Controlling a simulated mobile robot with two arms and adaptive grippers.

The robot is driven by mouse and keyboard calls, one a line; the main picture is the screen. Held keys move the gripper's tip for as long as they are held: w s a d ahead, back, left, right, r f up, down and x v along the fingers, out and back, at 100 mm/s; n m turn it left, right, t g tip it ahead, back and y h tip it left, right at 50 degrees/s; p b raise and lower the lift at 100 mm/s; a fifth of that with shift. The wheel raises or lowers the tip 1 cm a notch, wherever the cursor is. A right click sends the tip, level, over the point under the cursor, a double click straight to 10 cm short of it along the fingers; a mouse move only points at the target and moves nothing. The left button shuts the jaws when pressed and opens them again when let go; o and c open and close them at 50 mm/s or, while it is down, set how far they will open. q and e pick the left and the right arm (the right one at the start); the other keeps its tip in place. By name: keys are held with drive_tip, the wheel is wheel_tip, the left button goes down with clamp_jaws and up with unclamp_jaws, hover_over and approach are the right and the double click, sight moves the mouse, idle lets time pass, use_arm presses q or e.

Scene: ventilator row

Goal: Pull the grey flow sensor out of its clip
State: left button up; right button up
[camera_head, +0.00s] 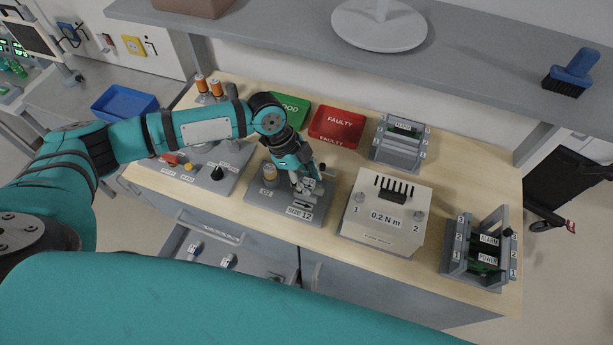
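My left gripper (308,185) reaches down from the left over a grey fixture board (262,208) near the middle of the bench. Its fingers are close to a small light-grey part on the board, above a label that reads "12". I cannot make out for sure whether that part is the grey flow sensor or its clip, as the fingers cover much of it. I cannot tell whether the fingers touch it. My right gripper is not in view.
A green GOOD tray (291,103) and a red FAULTY tray (336,125) lie behind the board. A white 0.2 N m box (384,222) stands to its right, and a grey rack (480,250) farther right. A shelf (450,45) overhangs the back. An open drawer (215,262) is in front.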

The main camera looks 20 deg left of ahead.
sight(307, 182)
use_arm(q)
drive_tip(key=shift+c, duration=0.4)
clamp_jaws()
drive_tip(key=shift+r, duration=0.15)
drive_tip(key=shift+r+p, duration=0.7)
drive_tip(key=shift+p, duration=0.1)
drive_tip(key=shift+r+p, duration=1.25)
